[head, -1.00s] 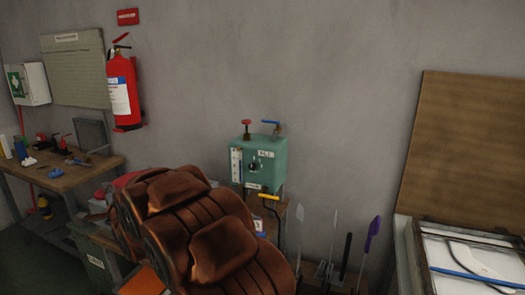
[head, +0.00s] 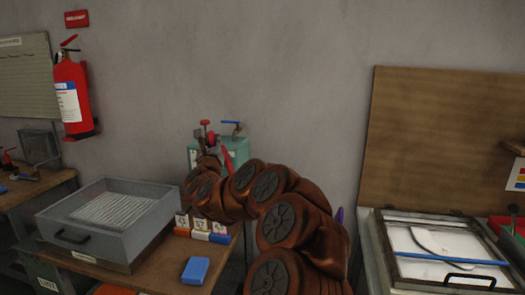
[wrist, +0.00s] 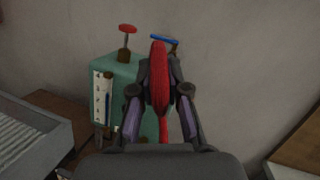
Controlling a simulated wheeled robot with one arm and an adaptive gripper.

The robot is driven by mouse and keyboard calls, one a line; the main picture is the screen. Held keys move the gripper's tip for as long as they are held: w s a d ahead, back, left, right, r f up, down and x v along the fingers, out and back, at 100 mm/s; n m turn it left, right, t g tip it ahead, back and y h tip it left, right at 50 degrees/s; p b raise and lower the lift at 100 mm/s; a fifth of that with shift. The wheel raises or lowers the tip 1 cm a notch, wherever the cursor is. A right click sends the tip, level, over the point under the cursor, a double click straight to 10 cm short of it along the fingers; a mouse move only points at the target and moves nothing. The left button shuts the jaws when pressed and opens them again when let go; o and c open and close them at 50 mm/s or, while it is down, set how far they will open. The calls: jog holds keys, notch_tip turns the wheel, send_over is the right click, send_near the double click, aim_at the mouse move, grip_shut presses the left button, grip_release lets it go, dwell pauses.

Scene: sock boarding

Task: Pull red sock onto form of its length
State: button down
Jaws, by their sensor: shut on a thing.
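My gripper (head: 211,146) is raised in front of the green steam box. In the wrist view its two fingers (wrist: 160,92) are closed on the red sock (wrist: 159,72), which stands up between them, with a narrow strip hanging below. In the head view part of the red sock (head: 228,161) shows beside the gripper, apart from any form. My arm hides nearly all of the forms; only the purple form's tip (head: 339,214) shows behind it. The length of the sock cannot be read.
The green box (head: 238,152) has red and blue valve handles on top. A grey drawer-like tray (head: 70,238), small labelled boxes (head: 201,235) and a blue block (head: 196,270) are on the bench at left. A glass-lidded frame (head: 450,272) is at right.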

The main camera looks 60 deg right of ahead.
jog(key=s+d+f+m+g+h+b, duration=0.1)
jog(key=s+d+m+g, duration=0.4)
jog(key=s+d, duration=0.5)
jog(key=shift+s+d+f+m+h, duration=0.2)
jog(key=shift+s+f+m+h, duration=0.25)
jog(key=shift+s+m+h, duration=0.4)
jog(key=shift+s+a+f+b, duration=0.15)
jog(key=shift+a+b, duration=0.05)
jog(key=shift+b, duration=0.7)
notch_tip(320, 180, down, 6)
jog(key=b, duration=0.6)
jog(key=shift+r, duration=0.25)
jog(key=shift+b, duration=1.65)
